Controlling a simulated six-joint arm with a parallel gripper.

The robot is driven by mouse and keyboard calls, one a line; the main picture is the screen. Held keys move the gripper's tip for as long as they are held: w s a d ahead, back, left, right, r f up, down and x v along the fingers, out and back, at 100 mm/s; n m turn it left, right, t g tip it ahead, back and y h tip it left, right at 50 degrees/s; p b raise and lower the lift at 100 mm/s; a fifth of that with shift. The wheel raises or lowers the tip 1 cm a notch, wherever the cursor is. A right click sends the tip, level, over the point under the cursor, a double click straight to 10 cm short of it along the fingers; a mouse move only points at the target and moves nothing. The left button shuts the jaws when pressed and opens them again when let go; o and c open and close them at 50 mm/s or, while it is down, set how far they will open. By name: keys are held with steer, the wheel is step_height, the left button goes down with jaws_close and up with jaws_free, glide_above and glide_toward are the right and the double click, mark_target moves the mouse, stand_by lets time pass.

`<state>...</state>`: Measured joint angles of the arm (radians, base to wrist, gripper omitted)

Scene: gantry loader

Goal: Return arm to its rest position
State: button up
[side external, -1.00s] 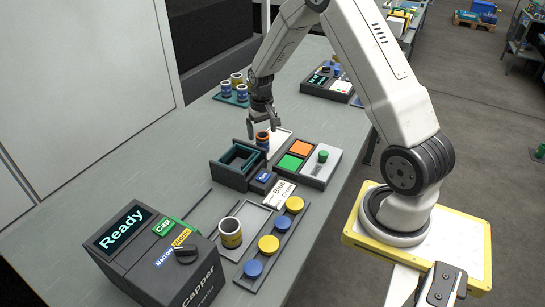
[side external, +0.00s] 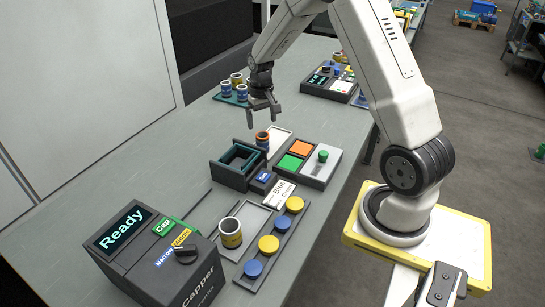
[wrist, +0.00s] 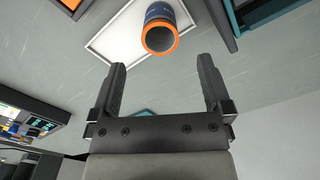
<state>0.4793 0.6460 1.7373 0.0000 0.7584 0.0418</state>
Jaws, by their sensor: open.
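My gripper (side external: 264,116) is open and empty, held above the table behind the dark square frame. In the wrist view its two fingers (wrist: 162,85) are spread with nothing between them. An orange-rimmed cup (side external: 262,139) stands below and apart from the fingertips. In the wrist view this cup (wrist: 160,30) shows a blue side and an empty inside, beside or on a white-bordered tray (wrist: 104,34).
The capper (side external: 160,260) reads "Ready" at the front left. A yellow-banded can (side external: 230,233) stands beside a rack of blue and yellow caps (side external: 269,245). A button panel (side external: 307,163) lies right of the dark frame (side external: 238,164). Several cans (side external: 237,80) stand farther back.

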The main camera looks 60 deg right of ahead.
stand_by(0.5)
steer(key=s+a+r+n+t, duration=0.1)
steer(key=s+a+r+n, duration=0.1)
steer(key=s+a, duration=0.4)
steer(key=s+a+r+n+t, duration=0.1)
steer(key=s+a+n, duration=0.3)
steer(key=a, duration=1.1)
steer(key=s+r, duration=0.1)
steer(key=s, duration=0.2)
steer(key=shift+s+a+r+t, duration=0.2)
steer(key=shift+s+a+t, duration=0.1)
steer(key=shift+a, duration=0.05)
